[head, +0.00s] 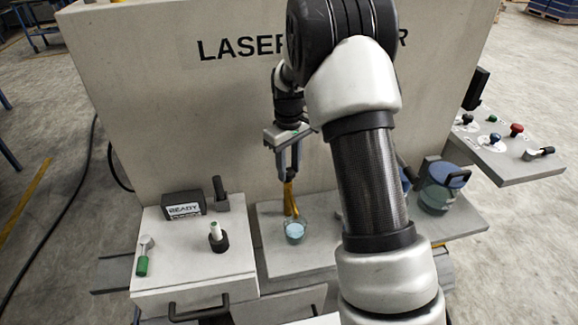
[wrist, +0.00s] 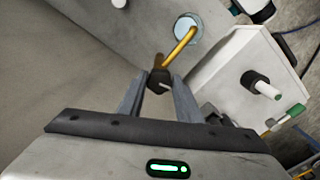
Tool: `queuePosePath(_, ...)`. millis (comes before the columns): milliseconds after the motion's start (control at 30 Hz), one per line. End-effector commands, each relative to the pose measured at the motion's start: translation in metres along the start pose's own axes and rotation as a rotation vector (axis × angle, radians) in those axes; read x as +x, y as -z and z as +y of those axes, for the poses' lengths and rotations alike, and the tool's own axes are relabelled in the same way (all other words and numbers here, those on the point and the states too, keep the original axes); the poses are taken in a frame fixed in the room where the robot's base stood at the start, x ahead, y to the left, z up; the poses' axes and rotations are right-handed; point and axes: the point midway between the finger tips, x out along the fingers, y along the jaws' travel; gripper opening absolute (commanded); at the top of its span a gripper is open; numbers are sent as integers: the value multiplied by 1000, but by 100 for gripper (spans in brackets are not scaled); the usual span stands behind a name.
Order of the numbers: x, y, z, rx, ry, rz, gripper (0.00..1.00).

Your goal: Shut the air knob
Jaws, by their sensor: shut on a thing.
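My gripper (head: 288,178) points down over the middle of the bench, in front of the grey machine wall. In the wrist view my gripper (wrist: 158,88) has its fingertips on either side of a small dark round knob (wrist: 158,77) with a white line on it, shut on it. A bent yellow tube (wrist: 180,46) runs from beside the knob to a pale blue round piece (wrist: 188,28). In the head view the yellow tube (head: 290,200) hangs below the fingers, above a clear cup with blue (head: 294,231). No label naming the air knob is readable.
Left of it stands a white box (head: 195,275) with a black READY sign (head: 184,204), a white-topped dark knob (head: 217,237) and a green-handled lever (head: 143,257). A panel with coloured knobs (head: 505,150) is at the right. A blue-lidded jar (head: 440,188) stands right of my arm.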

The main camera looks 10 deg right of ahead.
Motion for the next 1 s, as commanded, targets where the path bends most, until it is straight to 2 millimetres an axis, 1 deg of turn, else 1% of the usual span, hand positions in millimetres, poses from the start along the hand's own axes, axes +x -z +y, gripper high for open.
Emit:
queuePosePath(200, -2, 0, 0, 143, 0, 1, 9)
queuePosePath(400, -1, 0, -1, 234, 0, 1, 9)
queuePosePath(667, -1, 0, -1, 282, -1, 1, 9)
queuePosePath(1000, -1, 1, -1, 286, -1, 2, 9)
